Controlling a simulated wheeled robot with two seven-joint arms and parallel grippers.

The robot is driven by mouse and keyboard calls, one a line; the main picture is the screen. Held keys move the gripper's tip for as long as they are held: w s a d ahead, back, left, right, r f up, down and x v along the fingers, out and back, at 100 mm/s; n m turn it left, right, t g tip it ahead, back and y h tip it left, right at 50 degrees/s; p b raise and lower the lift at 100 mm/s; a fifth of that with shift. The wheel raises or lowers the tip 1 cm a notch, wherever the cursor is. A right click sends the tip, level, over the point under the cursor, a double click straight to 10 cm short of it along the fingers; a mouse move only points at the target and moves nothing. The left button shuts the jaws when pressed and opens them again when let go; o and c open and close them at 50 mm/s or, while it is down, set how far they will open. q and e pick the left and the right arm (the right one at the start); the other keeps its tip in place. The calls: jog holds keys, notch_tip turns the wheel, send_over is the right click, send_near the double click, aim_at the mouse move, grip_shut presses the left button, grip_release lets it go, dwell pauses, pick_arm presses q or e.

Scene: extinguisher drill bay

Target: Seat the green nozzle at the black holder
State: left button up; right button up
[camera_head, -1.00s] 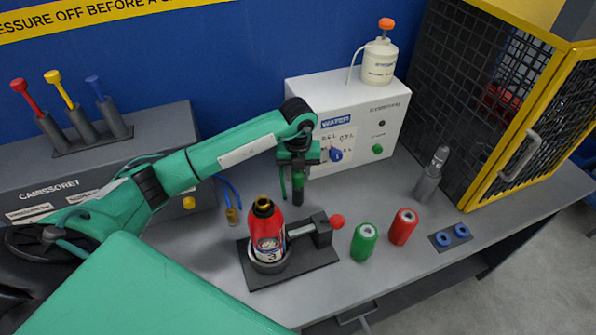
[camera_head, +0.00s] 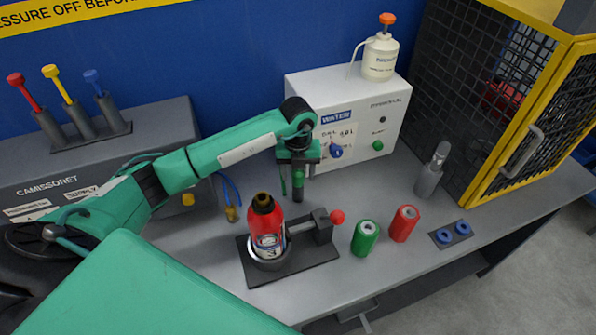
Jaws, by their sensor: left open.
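My left gripper (camera_head: 298,182) hangs pointing down over the bench, in front of the white panel box, with its jaws open. A thin green strip (camera_head: 283,181) shows just left of it; I cannot tell whether this belongs to the green nozzle. A dark upright piece shows at the jaws, too small to tell apart from the fingers. No black holder can be made out for certain. A green cylinder (camera_head: 365,238) stands on the bench, right of the gripper and nearer the front. My right gripper is not in view.
A red bottle (camera_head: 266,225) stands in a dark clamp base (camera_head: 300,268) with a red knob. A red cylinder (camera_head: 404,223), a grey cylinder (camera_head: 429,181) and blue rings (camera_head: 451,234) are to the right. A yellow-framed cage (camera_head: 520,130) bounds the right; a blue hose (camera_head: 229,190) lies left.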

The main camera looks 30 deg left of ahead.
pick_arm(q)
notch_tip(320, 180, up, 14)
jog(key=b, duration=0.3)
jog(key=shift+f, duration=0.1)
dwell(0.7)
